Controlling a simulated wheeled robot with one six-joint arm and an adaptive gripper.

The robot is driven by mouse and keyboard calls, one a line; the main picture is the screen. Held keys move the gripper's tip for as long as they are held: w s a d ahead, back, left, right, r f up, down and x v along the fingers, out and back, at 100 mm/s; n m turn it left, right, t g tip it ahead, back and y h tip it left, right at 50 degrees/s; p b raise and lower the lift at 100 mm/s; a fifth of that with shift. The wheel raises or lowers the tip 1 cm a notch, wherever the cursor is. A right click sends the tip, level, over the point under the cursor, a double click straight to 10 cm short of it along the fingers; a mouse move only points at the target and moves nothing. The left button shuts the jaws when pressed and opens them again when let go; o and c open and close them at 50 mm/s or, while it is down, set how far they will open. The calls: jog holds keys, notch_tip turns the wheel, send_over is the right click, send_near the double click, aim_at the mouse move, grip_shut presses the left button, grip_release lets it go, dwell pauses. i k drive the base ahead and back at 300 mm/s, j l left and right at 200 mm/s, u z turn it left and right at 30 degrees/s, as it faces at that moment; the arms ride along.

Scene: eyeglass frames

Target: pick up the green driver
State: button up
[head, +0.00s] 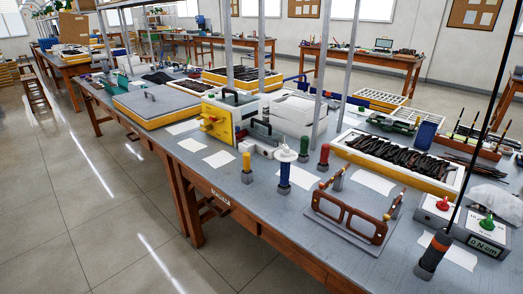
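A driver with a green handle (304,145) stands upright in a dark holder on the grey workbench, between a white-and-blue piece and a red-handled driver (324,153). A yellow-handled driver (246,163) stands upright further left in the same row. A smaller green knob-like piece (488,221) sits on the grey box marked "0 N cm" at the right. My gripper is not in view.
A brown spectacle-frame shape on a stand (348,218) and a corded orange-and-black tool (433,255) are at front right.

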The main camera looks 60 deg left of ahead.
aim_at(305, 139)
jog(key=u, duration=1.8)
jog(key=i+j+z, duration=0.15)
jog(key=j+z, duration=0.15)
jog(key=z, duration=0.15)
jog(key=i+j+z, duration=0.15)
jog(key=j+z, duration=0.3)
jog(key=i+j+z, duration=0.1)
jog(key=j, duration=0.6)
jog(key=i+j+z, duration=0.1)
jog(key=j, duration=0.55)
jog(key=i+j+z, duration=0.1)
jog(key=j, duration=0.6)
jog(key=i+j, duration=0.15)
jog(key=j, duration=0.55)
jog(key=z, duration=0.05)
